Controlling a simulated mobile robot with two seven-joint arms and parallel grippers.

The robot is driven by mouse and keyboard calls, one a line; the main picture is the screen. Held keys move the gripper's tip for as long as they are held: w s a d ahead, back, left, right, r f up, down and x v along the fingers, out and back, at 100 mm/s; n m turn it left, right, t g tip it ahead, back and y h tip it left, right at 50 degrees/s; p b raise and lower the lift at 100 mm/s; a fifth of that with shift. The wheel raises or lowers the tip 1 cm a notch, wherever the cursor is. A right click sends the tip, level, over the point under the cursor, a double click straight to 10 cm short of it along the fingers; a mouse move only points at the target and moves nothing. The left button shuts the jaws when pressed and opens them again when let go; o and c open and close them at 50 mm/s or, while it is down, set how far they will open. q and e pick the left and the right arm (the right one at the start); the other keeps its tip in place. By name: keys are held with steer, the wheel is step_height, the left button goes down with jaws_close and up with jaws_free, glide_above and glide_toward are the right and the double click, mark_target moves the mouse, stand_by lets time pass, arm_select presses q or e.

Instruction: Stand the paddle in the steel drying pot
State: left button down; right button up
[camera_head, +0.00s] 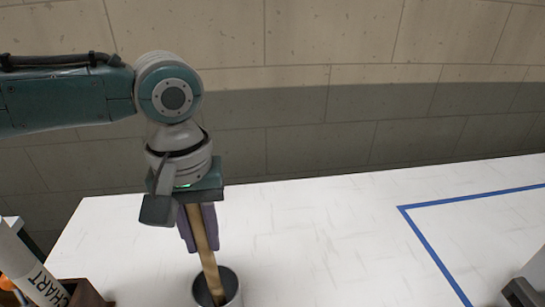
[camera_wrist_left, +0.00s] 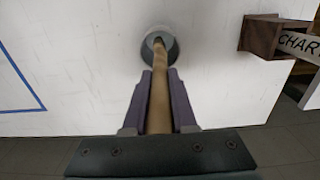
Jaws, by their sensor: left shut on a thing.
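The paddle (camera_head: 204,247) is a long light-brown wooden stick. My left gripper (camera_head: 198,230) is shut on it with purple fingers, from above, and the paddle tilts slightly. Its lower end is inside the mouth of the grey steel drying pot (camera_head: 238,291), at the bottom of the head view. The left wrist view also shows the paddle (camera_wrist_left: 160,92) running between the fingers into the pot (camera_wrist_left: 172,44). Whether its tip touches the pot's floor is hidden. A grey part of what looks like my right arm shows at the lower right corner; its fingers cannot be made out.
A brown wooden box (camera_wrist_left: 262,36) with a white tube marked CHART (camera_head: 40,281) stands left of the pot in the head view. Blue tape (camera_head: 433,254) marks an area on the white table (camera_head: 330,235) at right. The table between is clear.

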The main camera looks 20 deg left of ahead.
arm_select(q)
steer(key=shift+f, duration=0.25)
steer(key=c, duration=0.6)
jaws_free()
steer(key=shift+c, duration=0.2)
step_height(320, 180, up, 10)
stand_by(0.7)
